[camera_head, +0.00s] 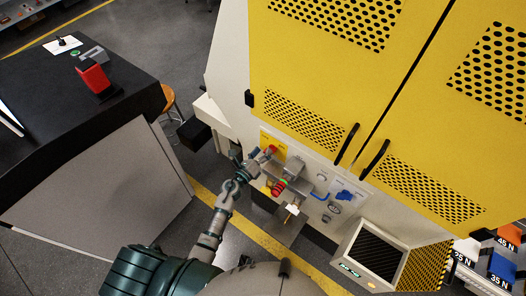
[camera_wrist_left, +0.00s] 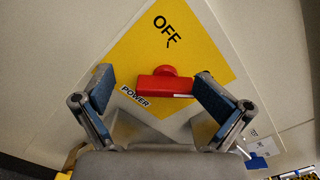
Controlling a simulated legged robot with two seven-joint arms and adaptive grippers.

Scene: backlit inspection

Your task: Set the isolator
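The isolator is a red handle (camera_wrist_left: 165,84) on a yellow plate (camera_wrist_left: 205,50) marked OFF and POWER. In the left wrist view the handle lies level across the picture, with OFF above it and POWER at its lower left. My right gripper is not in view.
A yellow cabinet (camera_head: 330,75) with perforated doors and black handles rises above the panel. A screen unit (camera_head: 370,250) stands lower right. A black-topped bench (camera_head: 60,110) is left.

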